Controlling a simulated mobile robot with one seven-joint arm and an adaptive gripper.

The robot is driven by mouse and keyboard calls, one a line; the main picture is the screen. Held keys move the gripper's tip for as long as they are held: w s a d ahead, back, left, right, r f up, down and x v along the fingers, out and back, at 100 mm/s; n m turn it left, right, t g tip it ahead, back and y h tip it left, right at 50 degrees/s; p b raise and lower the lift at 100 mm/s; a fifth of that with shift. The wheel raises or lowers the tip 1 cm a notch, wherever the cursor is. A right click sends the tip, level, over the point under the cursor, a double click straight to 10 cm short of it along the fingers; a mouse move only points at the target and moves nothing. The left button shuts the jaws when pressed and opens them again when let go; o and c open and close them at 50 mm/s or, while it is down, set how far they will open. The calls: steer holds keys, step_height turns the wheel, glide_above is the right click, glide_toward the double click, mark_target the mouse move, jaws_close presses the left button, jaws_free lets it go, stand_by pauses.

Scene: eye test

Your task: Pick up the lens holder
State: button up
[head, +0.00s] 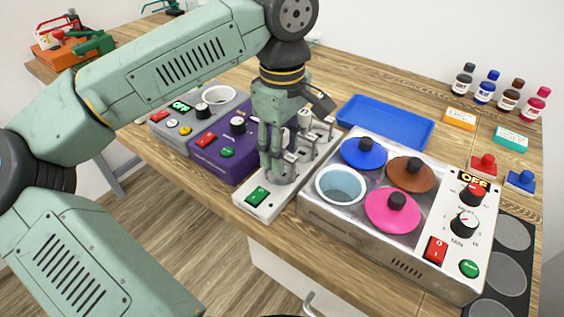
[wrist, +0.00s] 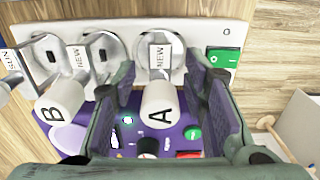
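Nothing in view is clearly a lens holder. A white stand (head: 278,193) with a green switch holds several grey-and-white upright tools. In the wrist view the stand (wrist: 207,32) crosses the top. One tool has a white cap marked A (wrist: 159,104) and a NEW label; a second has a white cap marked B (wrist: 60,100). My gripper (head: 276,158) is over the switch end of the stand. In the wrist view my gripper (wrist: 163,80) is open, with one finger on each side of the A tool and gaps visible. In the head view my gripper partly hides that tool.
A purple device (head: 215,158) and a grey device (head: 170,131) stand left of the stand. A metal bath (head: 345,222) with coloured lids stands close on the right. A blue tray (head: 385,122) lies behind. Several small bottles stand at the back right.

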steer(key=shift+c, duration=0.4)
jaws_close()
steer(key=shift+r, duration=0.1)
